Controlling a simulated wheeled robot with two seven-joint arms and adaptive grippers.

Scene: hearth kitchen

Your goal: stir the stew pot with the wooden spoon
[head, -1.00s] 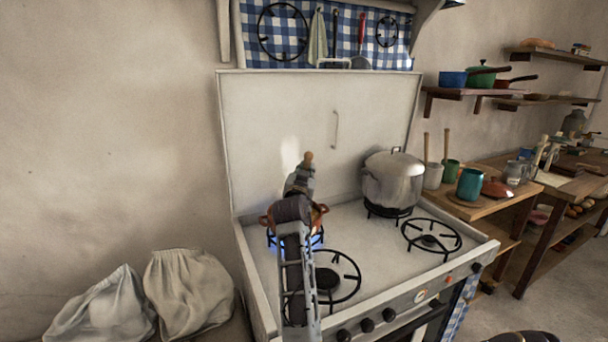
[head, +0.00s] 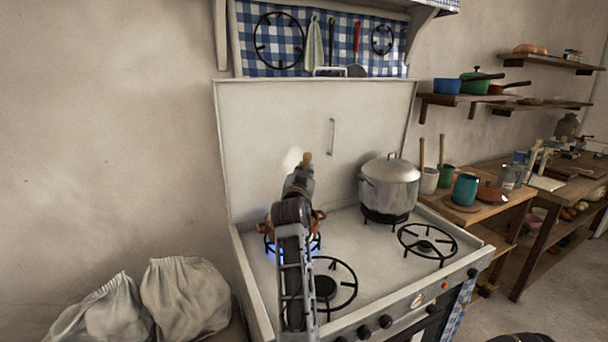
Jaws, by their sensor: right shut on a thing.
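The stew pot (head: 268,229), small and orange-brown with side handles, sits on the back left burner over a blue flame. My right arm and gripper hide most of it, including its inside. My right gripper (head: 299,182) is above the pot in the head view, shut on the wooden spoon (head: 306,159). Only the rounded top end of the spoon's handle shows above the gripper. Its lower part is hidden, so I cannot tell how deep it reaches. My left gripper is not in view.
A large lidded steel pot (head: 389,187) stands on the back right burner. The front burners (head: 427,242) are empty. A raised white panel (head: 270,125) stands behind the stovetop. Cloth sacks (head: 185,298) lie at left; a side table (head: 480,212) with cups is at right.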

